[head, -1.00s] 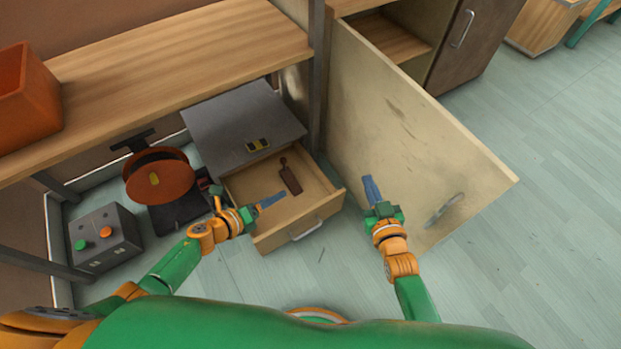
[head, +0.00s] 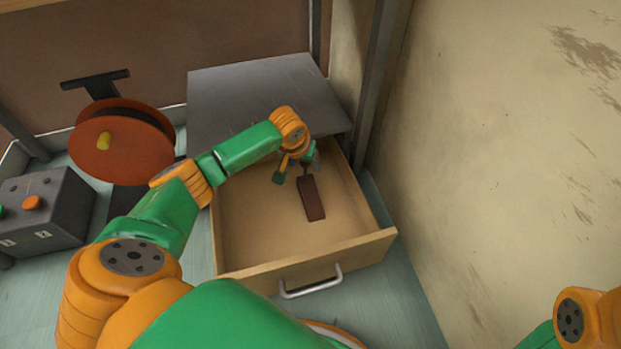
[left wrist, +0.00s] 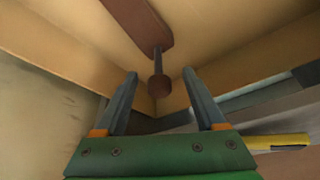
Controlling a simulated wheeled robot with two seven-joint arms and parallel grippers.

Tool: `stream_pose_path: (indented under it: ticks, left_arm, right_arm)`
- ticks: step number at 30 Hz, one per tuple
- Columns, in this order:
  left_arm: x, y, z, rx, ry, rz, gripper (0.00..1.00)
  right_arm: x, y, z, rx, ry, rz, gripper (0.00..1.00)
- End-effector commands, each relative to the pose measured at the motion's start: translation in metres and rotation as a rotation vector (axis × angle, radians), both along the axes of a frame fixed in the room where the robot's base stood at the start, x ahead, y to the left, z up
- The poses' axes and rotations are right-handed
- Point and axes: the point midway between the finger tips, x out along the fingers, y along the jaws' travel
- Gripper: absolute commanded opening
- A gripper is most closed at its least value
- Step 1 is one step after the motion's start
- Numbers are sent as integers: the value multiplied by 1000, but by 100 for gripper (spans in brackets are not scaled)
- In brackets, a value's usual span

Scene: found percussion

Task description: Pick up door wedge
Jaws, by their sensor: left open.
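The door wedge, a dark brown flat block (head: 312,198), lies in the open wooden drawer (head: 250,245). In the left wrist view the brown block (left wrist: 137,20) has a thin dark rod and a round brown knob at one end. My left gripper (head: 299,167) is inside the drawer at the wedge's far end and hides that end in the head view. In the left wrist view its two fingers (left wrist: 160,80) are apart, with the knob and rod showing between them. I cannot tell how far above the knob they are. My right gripper is out of view.
A grey cabinet top (head: 255,90) overhangs the drawer's back. An orange reel (head: 115,145) and a grey button box (head: 45,210) stand to the left. A tall pale door panel (head: 500,150) stands at the right. In the wrist view, a yellow item (left wrist: 275,141) shows at lower right.

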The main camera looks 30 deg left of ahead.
Motion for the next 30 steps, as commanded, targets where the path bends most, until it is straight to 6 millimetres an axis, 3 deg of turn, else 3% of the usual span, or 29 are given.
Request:
stream_pose_path:
  ticks: [1, 3, 11, 19, 30]
  left_arm:
    - [4, -1, -19, -3, 1, 2, 72]
    - [8, 1, -26, -2, 0, 2, 72]
    - [10, 2, -24, -2, 1, 1, 72]
    - [10, 2, -24, -2, 1, 1, 2]
    - [10, 2, -25, -3, 1, 2, 0]
  right_arm:
    - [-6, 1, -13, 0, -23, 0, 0]
    - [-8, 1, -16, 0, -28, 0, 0]
    - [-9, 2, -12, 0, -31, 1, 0]
    - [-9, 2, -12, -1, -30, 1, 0]
    - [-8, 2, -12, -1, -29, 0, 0]
